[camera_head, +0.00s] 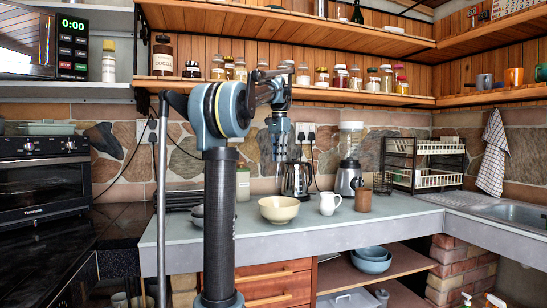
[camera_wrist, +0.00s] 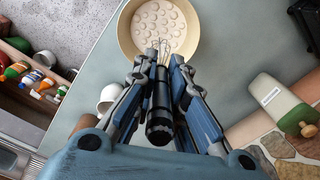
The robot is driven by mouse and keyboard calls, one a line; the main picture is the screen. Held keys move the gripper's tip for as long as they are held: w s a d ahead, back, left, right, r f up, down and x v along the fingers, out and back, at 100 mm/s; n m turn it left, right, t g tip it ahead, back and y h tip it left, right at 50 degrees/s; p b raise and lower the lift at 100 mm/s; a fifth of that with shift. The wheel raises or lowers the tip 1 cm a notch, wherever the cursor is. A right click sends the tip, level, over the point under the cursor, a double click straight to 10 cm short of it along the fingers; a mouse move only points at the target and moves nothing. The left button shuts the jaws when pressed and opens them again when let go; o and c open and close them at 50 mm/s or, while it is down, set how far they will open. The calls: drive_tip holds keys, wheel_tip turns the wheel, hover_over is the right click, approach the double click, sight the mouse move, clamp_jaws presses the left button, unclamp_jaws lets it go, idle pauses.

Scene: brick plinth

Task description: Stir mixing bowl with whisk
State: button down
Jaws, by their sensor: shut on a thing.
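The cream mixing bowl (camera_head: 279,211) stands upright on the grey counter. In the wrist view the bowl (camera_wrist: 127,42) is at the top, with many pale round pieces showing inside. My gripper (camera_head: 279,135) is high above the bowl in the head view. In the wrist view my gripper (camera_wrist: 162,85) is shut on the whisk (camera_wrist: 160,108), around its black handle. The whisk's wire end overlaps the bowl's near part in that view; the head view shows it too small to make out. I see no contact between whisk and bowl.
A white jug (camera_head: 330,203) and a brown wooden holder (camera_head: 363,199) stand right of the bowl. A kettle (camera_head: 297,180) and a blender (camera_head: 348,178) are behind. A pale green canister (camera_head: 243,183) is behind left. Shelves with jars hang above. The counter front is clear.

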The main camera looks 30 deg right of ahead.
sight(280, 184)
drive_tip(key=shift+d+f, duration=0.15)
drive_tip(key=shift+f, duration=6.25)
drive_tip(key=shift+d, duration=0.15)
